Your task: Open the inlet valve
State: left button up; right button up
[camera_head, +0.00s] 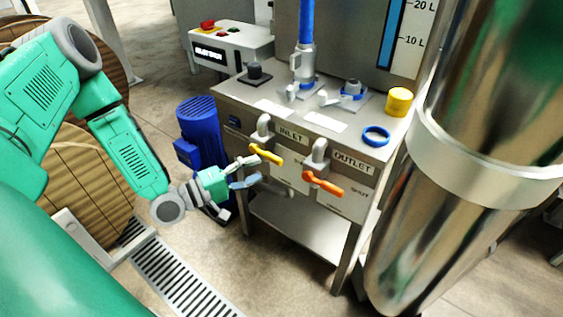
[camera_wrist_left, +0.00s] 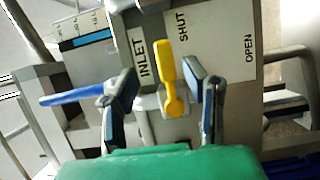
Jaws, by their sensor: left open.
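The inlet valve has a yellow handle (camera_head: 266,154) below the INLET label on the front of the steel bench. In the left wrist view the yellow handle (camera_wrist_left: 168,75) points toward the SHUT end of its plate, with OPEN printed farther right. My left gripper (camera_head: 250,170) is open right by the handle. In the left wrist view its two fingers (camera_wrist_left: 165,88) stand on either side of the handle, with a gap visible on both sides. I cannot tell exactly how deep the handle sits between them. My right gripper is not in view.
An orange outlet handle (camera_head: 324,184) sits just right of the inlet. A blue motor (camera_head: 202,135) stands left of the bench. A large shiny pipe (camera_head: 440,190) fills the right side. A yellow cap (camera_head: 399,101) and blue ring (camera_head: 376,136) lie on the bench top.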

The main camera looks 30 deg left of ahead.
aim_at(270, 160)
pick_arm(q)
jog(key=x, duration=0.4)
jog(key=b+x, duration=0.1)
jog(key=x, duration=0.2)
jog(key=shift+w+a+f, duration=0.2)
jog(key=shift+a+f, duration=0.05)
jog(key=shift+a, duration=0.15)
jog(key=shift+d+r, duration=0.1)
jog(key=shift+d, duration=0.15)
jog(key=shift+a, duration=0.55)
grip_shut()
jog(key=shift+a+f, duration=0.3)
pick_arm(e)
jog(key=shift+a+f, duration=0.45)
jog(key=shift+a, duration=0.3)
